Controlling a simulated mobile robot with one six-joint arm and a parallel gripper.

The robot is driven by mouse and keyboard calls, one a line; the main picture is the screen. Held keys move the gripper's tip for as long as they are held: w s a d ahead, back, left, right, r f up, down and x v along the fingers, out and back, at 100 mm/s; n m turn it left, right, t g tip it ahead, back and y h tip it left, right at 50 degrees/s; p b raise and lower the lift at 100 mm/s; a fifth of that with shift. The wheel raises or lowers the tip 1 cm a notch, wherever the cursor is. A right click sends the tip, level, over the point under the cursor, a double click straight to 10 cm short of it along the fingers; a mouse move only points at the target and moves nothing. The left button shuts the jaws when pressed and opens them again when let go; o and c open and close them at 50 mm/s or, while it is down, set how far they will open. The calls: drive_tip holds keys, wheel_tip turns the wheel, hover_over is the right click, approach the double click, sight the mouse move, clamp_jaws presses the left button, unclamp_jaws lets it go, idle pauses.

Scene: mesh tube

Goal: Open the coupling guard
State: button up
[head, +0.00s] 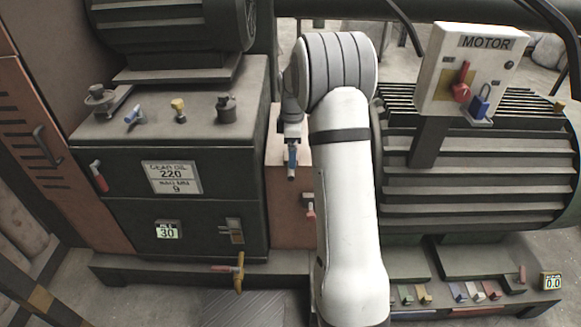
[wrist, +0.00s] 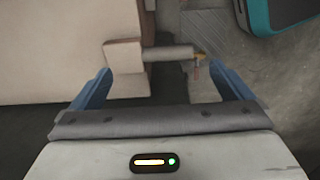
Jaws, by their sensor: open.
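The coupling guard (head: 283,215) is an orange-brown housing between the dark gearbox and the ribbed motor in the head view. It looks shut, and my white arm hides its right part. My gripper (head: 292,160) points down in front of the guard. In the wrist view my gripper (wrist: 160,70) has its two blue fingers wide apart with nothing held. A pale block with a grey cylinder (wrist: 168,53) lies below and between the fingers, apart from them as far as I can tell.
The gearbox (head: 160,205) stands left with several caps on top. The motor (head: 475,190) stands right, with a padlocked switch box (head: 445,60) above. Several coloured tags (head: 425,295) hang along the base. A teal-edged dark object (wrist: 285,12) is at the wrist view's top right.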

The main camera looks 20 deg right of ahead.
wheel_tip(320, 180, down, 6)
drive_tip(key=shift+f+b, duration=0.15)
drive_tip(key=shift+b, duration=0.2)
